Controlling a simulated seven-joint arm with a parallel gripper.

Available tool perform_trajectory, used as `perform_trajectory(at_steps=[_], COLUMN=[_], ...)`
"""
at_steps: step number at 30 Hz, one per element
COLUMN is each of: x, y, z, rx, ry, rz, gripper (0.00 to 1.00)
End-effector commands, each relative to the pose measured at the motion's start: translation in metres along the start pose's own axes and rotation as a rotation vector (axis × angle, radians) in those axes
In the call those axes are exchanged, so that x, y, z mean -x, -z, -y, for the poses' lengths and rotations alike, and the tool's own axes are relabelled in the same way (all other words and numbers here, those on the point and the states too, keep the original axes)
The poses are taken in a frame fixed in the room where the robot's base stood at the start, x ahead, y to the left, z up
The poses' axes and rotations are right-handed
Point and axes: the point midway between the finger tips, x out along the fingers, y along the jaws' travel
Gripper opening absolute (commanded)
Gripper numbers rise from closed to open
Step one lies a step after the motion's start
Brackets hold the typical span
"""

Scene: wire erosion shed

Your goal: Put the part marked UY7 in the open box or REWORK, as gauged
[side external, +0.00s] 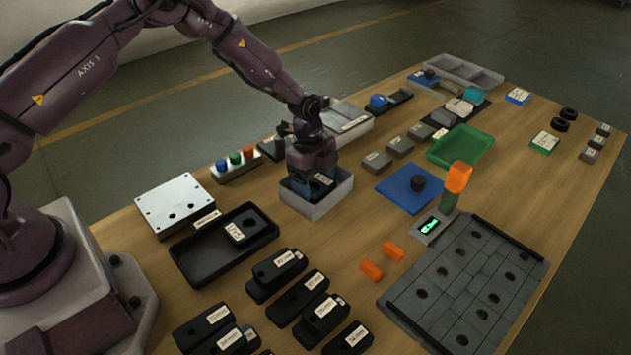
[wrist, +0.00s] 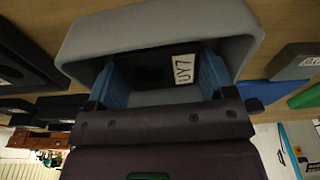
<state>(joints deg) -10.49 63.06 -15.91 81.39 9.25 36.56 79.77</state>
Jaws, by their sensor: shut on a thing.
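I cannot tell whether the part touches the box floor. No label reading REWORK is legible in either view.
A black tray (side external: 190,262) holding a labelled piece lies left of the box. Several labelled black blocks (side external: 300,295) stand in front. A blue mat (side external: 395,190), green tray (side external: 445,150) and small green-lit display (side external: 430,226) are to the right. A grey lidded box (side external: 360,133) stands behind.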

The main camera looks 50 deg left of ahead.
Motion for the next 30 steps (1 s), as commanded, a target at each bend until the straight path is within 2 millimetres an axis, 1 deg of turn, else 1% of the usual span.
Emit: perform_trajectory(at_steps=[3,13,14,15,23,25,28,30], x=[-0.005,-0.008,-0.009,-0.009,-0.008,-0.005,0.005,0.018], y=[-0.001,-0.001,-0.002,-0.002,-0.001,-0.001,-0.001,-0.002], z=[0.001,0.001,0.000,0.000,0.000,0.001,0.001,0.001], rx=[-0.001,0.000,0.000,0.000,0.000,0.000,0.001,0.001], ry=[0.005,0.005,0.002,0.002,0.003,0.004,0.004,0.006], rz=[0.000,0.000,0.000,0.000,0.000,0.000,0.000,0.000], gripper=[0.35,0.35,0.79,0.87,0.87,0.87,0.87,0.87])
